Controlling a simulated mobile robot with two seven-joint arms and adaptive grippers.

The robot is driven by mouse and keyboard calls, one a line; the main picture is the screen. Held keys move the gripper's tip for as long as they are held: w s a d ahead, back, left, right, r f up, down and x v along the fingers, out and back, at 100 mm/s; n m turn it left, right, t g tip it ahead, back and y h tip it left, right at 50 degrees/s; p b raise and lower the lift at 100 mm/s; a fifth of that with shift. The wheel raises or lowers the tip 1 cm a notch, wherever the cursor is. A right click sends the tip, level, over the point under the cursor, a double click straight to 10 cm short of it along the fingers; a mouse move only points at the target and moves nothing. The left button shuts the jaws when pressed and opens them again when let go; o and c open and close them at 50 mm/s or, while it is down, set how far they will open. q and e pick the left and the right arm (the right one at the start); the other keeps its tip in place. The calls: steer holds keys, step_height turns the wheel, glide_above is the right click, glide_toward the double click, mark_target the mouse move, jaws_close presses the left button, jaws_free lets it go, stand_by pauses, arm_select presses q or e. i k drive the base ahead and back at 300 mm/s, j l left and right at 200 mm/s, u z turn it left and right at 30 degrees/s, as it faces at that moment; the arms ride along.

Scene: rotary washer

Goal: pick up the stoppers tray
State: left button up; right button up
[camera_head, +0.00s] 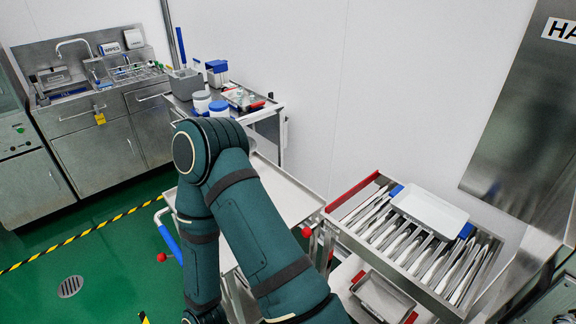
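A shallow white tray (430,210) with blue end pieces lies across the slatted metal rack at the right. A smaller grey metal tray (382,298) sits lower, below the rack's front side. No label shows on either tray, so I cannot tell which one is the stoppers tray. One of my teal arms fills the middle of the view, bent at the elbow, with its far end running down out of the bottom edge. Neither of my grippers can be seen, and the arm hides part of the cart behind it.
The slatted rack (356,214) has a red end bar. A cart (290,192) with red knobs stands behind my arm. A back table holds white tubs (202,102) and a blue-lidded box (217,72). A sink counter (75,110) stands at the far left. Green floor (110,270) is open at lower left.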

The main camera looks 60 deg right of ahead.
mark_target(442, 218)
steer(key=z, duration=2.9)
